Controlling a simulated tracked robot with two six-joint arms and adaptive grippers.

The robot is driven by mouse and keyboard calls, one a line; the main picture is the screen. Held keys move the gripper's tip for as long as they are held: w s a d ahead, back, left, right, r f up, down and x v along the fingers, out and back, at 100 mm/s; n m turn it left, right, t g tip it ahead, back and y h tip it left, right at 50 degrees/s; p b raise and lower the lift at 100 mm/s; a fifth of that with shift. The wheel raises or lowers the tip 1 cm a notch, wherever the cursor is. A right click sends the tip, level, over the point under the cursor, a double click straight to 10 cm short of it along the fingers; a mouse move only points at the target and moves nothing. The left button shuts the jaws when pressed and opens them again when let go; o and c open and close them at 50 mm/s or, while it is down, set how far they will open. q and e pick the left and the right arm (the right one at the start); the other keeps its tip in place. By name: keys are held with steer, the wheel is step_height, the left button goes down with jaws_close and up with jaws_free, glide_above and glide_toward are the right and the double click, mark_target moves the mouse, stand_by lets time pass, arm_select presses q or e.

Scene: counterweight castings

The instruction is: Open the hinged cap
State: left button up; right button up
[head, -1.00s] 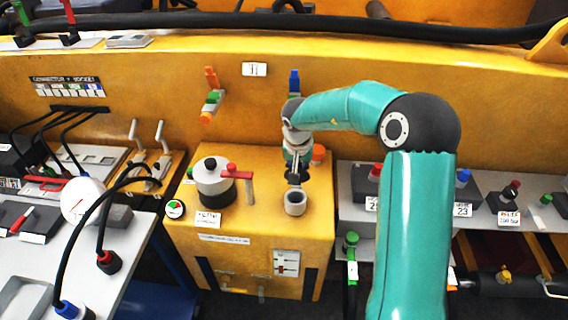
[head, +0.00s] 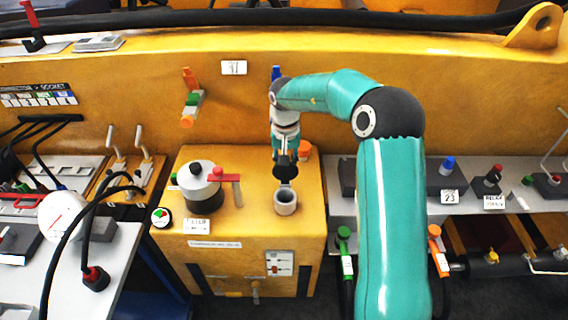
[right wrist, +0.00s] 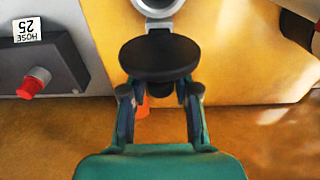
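The filler neck, a short grey open tube (head: 286,203), stands on the front right of the yellow box top. The hinged cap, a dark round disc (right wrist: 160,58), is swung up off the neck at its back edge; the neck's mouth is uncovered. A small bracket joins the cap to the neck's ring (right wrist: 158,5) in the right wrist view. My right gripper (right wrist: 160,92) is right at the cap, its finger links apart on both sides below it. The cap hides the fingertips, so their grip is unclear. The cap also shows in the head view (head: 285,167). My left gripper is out of view.
A silver and black pot-like part (head: 203,187) with a red-handled lever stands left of the neck. An orange knob (head: 304,149) is close behind the gripper. A grey shelf with labelled blocks (head: 448,177) lies to the right.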

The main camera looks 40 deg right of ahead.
steer(key=shift+o, duration=1.3)
steer(key=shift+a, duration=0.1)
steer(key=shift+f, duration=0.1)
step_height(320, 180, up, 12)
steer(key=shift+s+a, duration=0.25)
